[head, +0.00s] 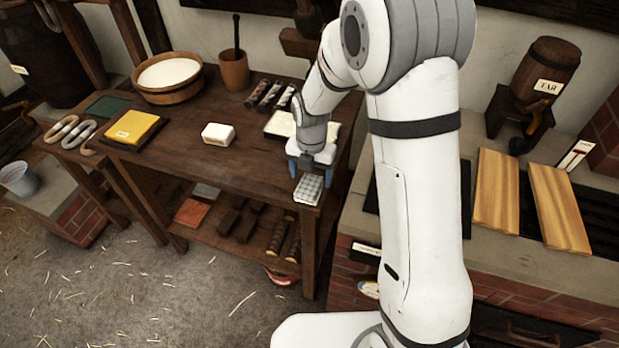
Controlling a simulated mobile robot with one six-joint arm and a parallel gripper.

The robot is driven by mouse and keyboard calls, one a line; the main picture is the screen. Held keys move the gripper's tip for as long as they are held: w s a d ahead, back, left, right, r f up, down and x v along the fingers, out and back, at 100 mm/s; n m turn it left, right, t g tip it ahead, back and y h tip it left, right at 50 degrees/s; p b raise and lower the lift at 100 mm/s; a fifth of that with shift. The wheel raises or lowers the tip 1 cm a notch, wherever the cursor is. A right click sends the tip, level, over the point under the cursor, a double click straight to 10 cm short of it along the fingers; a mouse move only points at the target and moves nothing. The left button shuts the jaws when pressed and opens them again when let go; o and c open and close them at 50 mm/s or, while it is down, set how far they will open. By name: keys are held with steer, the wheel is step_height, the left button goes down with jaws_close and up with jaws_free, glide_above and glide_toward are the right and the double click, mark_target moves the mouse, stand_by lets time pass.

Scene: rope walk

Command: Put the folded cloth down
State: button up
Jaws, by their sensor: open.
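The folded cloth (308,188), small and pale with a grey check, lies at the front right corner of the dark wooden table (185,148). It looks flat on the tabletop, close to the edge. My gripper (309,180) is just behind and above the cloth, pointing down. Its two blue fingers are spread apart, one toward each side of the cloth. I cannot tell whether either finger touches it. My arm hides part of the table's right side.
A pale tray (280,123) lies behind my gripper. Bare tabletop shows left of the cloth.

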mark_target(311, 183)
step_height(311, 183, up, 10)
steer(key=s+d+r+m+t, duration=0.1)
steer(key=s+d+r+m, duration=0.2)
steer(key=s+m, duration=0.3)
steer(key=s+d+r+m+t, duration=0.1)
steer(key=s+d+m, duration=0.5)
steer(key=m, duration=0.9)
steer(key=s+d+r+m+t, duration=0.1)
steer(key=s+d+r+m, duration=0.3)
steer(key=s+m, duration=0.4)
steer(key=m, duration=0.2)
steer(key=shift+s+d+r+m+b, duration=0.15)
steer(key=shift+d+r+m+b, duration=0.15)
steer(key=shift+m, duration=0.1)
steer(key=shift+c, duration=0.3)
